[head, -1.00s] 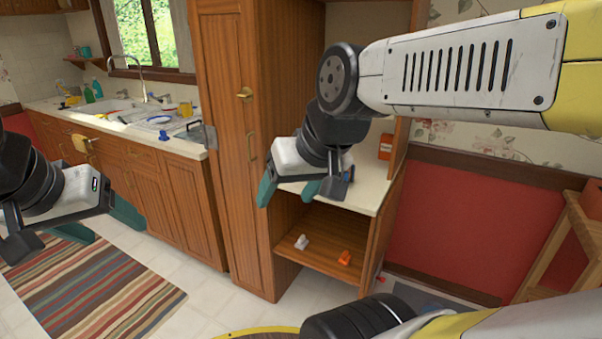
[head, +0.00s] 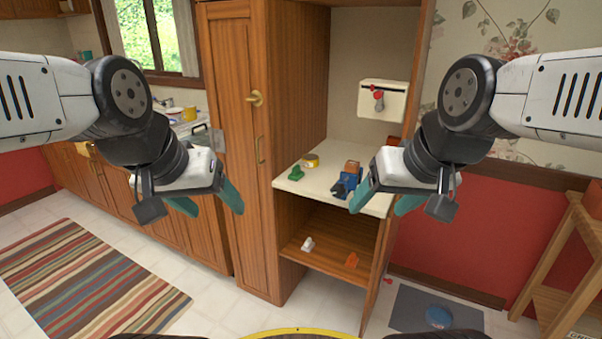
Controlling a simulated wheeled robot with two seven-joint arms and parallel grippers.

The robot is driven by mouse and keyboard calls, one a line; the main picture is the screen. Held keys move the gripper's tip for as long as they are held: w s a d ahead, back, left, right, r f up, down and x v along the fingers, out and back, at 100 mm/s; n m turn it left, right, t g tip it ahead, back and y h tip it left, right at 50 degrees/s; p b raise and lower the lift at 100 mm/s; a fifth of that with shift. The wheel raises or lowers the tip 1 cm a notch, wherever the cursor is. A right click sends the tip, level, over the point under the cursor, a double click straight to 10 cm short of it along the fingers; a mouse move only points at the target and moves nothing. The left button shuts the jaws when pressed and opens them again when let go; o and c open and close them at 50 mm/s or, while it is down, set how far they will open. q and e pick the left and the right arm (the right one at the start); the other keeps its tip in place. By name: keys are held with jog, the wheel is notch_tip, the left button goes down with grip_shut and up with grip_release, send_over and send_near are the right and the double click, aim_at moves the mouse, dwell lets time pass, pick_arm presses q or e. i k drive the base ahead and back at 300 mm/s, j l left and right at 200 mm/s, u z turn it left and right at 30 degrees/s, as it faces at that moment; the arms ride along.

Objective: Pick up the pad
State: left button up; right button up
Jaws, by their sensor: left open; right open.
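I cannot tell for certain which thing is the pad. My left gripper (head: 213,203) is open and empty, in the air before the tall wooden cabinet door. My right gripper (head: 384,202) is open and empty, in the air in front of the cabinet shelf's right edge, above and left of the round blue object. Both grippers are well apart from the mat.
The cabinet's upper shelf (head: 318,187) holds a green item (head: 296,173), a yellow roll (head: 311,161) and a blue-and-orange item (head: 347,184). Small white and orange things lie on the lower shelf (head: 325,251). A wooden rack (head: 547,255) stands right. A striped rug (head: 85,285) lies left.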

aim_at(296, 174)
jog(key=i+l+z, duration=0.1)
jog(key=i+z, duration=0.2)
jog(key=i, duration=1)
